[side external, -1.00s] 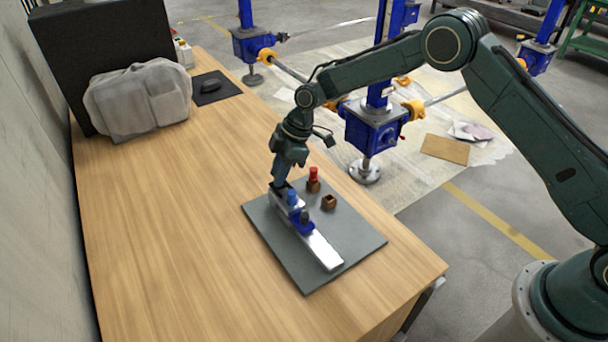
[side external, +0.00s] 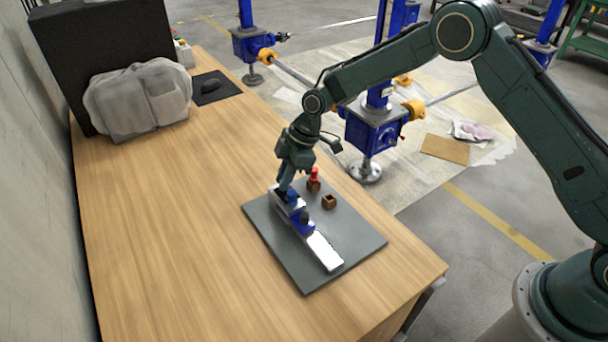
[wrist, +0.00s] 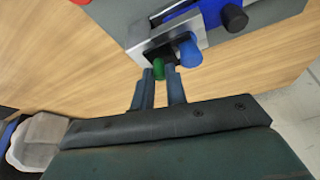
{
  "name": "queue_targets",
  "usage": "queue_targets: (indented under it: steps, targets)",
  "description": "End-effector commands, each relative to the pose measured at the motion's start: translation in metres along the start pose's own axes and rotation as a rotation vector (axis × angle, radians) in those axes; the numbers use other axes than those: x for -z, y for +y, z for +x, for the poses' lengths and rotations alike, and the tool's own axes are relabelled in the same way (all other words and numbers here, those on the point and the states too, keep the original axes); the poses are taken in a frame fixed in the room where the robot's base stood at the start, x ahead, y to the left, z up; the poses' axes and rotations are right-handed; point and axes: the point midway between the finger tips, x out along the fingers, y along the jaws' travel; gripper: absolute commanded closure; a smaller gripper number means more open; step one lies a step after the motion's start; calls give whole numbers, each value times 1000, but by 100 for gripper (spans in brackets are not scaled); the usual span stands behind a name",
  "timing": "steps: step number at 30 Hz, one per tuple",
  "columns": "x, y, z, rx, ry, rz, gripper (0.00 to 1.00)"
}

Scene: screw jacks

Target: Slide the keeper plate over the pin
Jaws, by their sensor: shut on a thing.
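A long silver bar (side external: 322,252) lies on a grey board, with a blue block (side external: 302,222) across it; the block and its dark knob (wrist: 235,18) also show in the wrist view. A silver piece (wrist: 141,50), which looks like the keeper plate, is at the bar's far end. A blue round peg (wrist: 189,52), perhaps the pin, stands close beside my fingers. My gripper (wrist: 160,75) is shut on a small green knob (wrist: 158,66) at the silver piece; in the side view my gripper (side external: 285,186) is low over that end. Whether plate and pin overlap is unclear.
The grey board (side external: 290,268) lies on the wooden table (side external: 180,220). A grey bag (side external: 140,100) is at the back left. The table's left side is clear.

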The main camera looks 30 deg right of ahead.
Motion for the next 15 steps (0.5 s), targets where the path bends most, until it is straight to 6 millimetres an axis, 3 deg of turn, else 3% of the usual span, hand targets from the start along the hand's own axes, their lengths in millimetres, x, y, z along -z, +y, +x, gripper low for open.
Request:
queue_targets:
  steps: [4,5,8,15]
  targets:
    - [-2,-6,0,19,-7,-3,100]
    - [-2,-6,0,20,-7,-3,84]
    - [-1,-5,0,18,-6,-2,64]
    - [-1,-5,1,17,-5,-2,64]
